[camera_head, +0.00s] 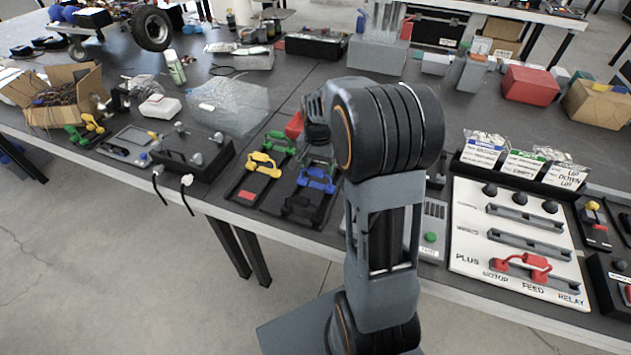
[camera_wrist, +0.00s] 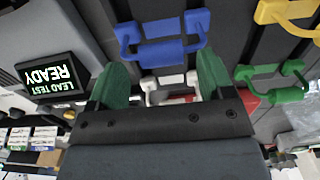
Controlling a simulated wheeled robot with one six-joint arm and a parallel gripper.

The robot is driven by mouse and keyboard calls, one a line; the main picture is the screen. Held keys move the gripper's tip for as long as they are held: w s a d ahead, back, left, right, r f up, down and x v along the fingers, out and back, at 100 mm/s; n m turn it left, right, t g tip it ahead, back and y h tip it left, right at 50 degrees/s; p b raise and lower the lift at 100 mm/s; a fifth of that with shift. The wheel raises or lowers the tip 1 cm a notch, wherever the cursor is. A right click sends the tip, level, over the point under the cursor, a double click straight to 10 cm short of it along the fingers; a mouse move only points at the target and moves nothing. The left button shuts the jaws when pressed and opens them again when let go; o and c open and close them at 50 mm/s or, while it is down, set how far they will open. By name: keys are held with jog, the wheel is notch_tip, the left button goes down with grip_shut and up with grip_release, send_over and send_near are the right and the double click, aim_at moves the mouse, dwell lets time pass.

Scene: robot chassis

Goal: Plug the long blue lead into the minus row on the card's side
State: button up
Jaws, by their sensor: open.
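A blue lead (camera_head: 316,180) with a bridge-shaped handle lies in a dark slotted rack left of my arm. In the wrist view the blue lead (camera_wrist: 165,50) lies just beyond my fingertips, apart from them. My gripper (camera_wrist: 162,82) is open, with green fingers and nothing held. In the head view my arm hides it. The white panel (camera_head: 462,252) on the right has three dark rows. The bottom row, labelled PLUS, carries a red lead (camera_head: 524,266). The other row labels are too small to read surely. Cards (camera_head: 524,168) stand behind the panel.
A yellow lead (camera_head: 263,162) and a green lead (camera_head: 280,144) sit beside the blue one. A lead test box (camera_wrist: 52,75) reads READY. Left of the rack stands a dark box (camera_head: 192,150) with cables. My arm blocks the middle of the bench.

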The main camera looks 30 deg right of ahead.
jog(key=f, duration=0.5)
jog(key=shift+a, duration=0.2)
jog(key=shift+r, duration=0.1)
jog(key=c, duration=1)
